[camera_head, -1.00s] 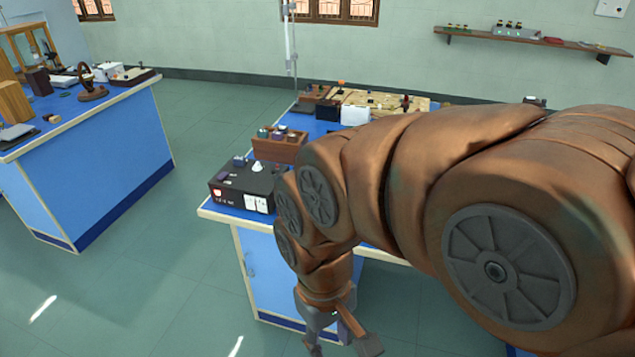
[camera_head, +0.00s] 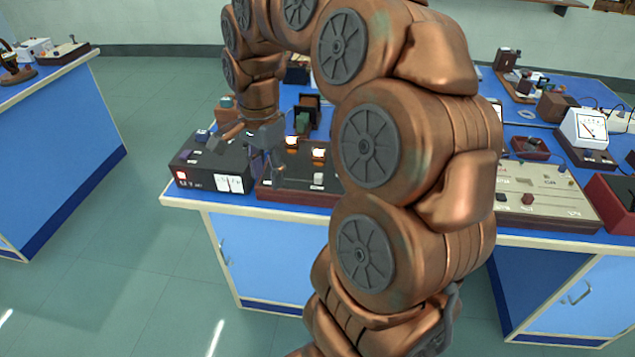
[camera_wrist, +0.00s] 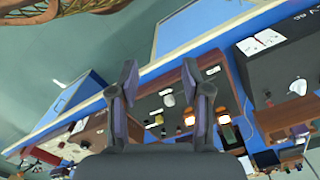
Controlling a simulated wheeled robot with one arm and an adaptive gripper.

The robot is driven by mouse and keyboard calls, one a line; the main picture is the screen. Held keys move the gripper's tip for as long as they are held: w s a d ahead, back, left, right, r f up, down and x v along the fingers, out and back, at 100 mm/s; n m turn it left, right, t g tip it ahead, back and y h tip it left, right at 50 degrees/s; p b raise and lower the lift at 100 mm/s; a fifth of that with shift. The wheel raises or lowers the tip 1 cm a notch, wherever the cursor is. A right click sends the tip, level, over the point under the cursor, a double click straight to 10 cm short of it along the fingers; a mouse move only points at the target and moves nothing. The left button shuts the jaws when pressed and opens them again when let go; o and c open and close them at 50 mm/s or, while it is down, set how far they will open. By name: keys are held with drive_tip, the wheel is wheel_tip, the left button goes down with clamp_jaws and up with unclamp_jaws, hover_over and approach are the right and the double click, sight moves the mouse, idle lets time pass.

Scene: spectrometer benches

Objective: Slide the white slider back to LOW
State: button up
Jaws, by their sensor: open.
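A dark panel with a red-brown frame (camera_head: 292,196) stands at the front of the blue bench. It carries two glowing lamps (camera_head: 318,153). A small white knob, likely the white slider (camera_head: 318,179), sits near its front right. In the wrist view a white knob (camera_wrist: 169,100) shows on this panel between the fingers. Its label is too small to read. My gripper (camera_head: 252,147) is open and empty, above the panel's left part and the neighbouring black box. In the wrist view its fingers (camera_wrist: 158,76) are spread apart. Contact with the panel cannot be told.
A black box (camera_head: 208,168) with white labels stands left of the panel; its white knob (camera_wrist: 298,87) shows in the wrist view. A pale control board (camera_head: 545,195) and a meter (camera_head: 588,130) stand to the right. My arm hides part of the bench. Open floor lies in front.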

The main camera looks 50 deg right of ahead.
drive_tip(key=w+d+f+m+b, duration=0.25)
drive_tip(key=d+m, duration=0.25)
drive_tip(key=d, duration=0.3)
drive_tip(key=m, duration=0.7)
hover_over(319, 175)
wheel_tip(319, 175, down, 4)
drive_tip(key=shift+a+r+b, duration=0.1)
drive_tip(key=shift+r+b, duration=0.15)
drive_tip(key=shift+b, duration=0.2)
drive_tip(key=shift+f+p, duration=0.55)
drive_tip(key=shift+f, duration=3.3)
clamp_jaws()
